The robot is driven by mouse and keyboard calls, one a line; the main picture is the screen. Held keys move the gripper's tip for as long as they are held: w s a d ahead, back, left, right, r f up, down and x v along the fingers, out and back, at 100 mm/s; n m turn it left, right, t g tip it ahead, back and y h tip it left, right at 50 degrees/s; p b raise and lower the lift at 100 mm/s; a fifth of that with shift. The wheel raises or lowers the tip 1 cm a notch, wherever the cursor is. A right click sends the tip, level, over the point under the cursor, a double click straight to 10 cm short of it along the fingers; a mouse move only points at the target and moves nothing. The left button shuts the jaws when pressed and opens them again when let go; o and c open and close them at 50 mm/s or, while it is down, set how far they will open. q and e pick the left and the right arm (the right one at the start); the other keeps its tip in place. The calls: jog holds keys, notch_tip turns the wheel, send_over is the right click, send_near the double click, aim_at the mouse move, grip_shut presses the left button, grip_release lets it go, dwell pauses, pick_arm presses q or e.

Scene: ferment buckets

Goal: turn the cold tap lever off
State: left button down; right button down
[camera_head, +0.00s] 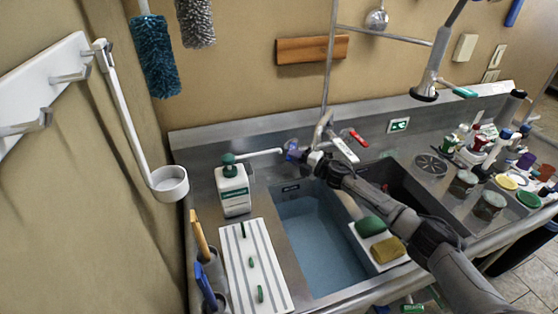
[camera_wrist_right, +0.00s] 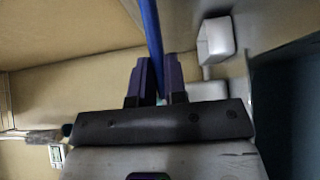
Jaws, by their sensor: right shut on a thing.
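The tap (camera_head: 323,132) stands at the back of the sink, with a red lever (camera_head: 358,138) on its right side. My right gripper (camera_head: 295,154) reaches across the sink to the tap's left side, where the cold lever sits. In the right wrist view the blue cold lever (camera_wrist_right: 151,32) runs down between the two dark fingers of my right gripper (camera_wrist_right: 159,70), which is shut on it. In the head view the gripper and arm largely hide this lever. My left gripper is not in view.
A white pump bottle (camera_head: 233,190) with a long spout stands left of the basin (camera_head: 312,240). A tray holds a green sponge (camera_head: 370,226) and a yellow one (camera_head: 388,250) near my right arm. A spray head (camera_head: 425,92) hangs at upper right. Jars crowd the right counter.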

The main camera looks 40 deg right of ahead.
jog(key=shift+f, duration=0.1)
jog(key=c, duration=1.2)
grip_release()
jog(key=shift+o, duration=0.2)
jog(key=shift+s, duration=0.15)
jog(key=b+v, duration=0.3)
jog(key=v, duration=1)
jog(key=shift+s, duration=0.3)
jog(key=shift+d, duration=0.1)
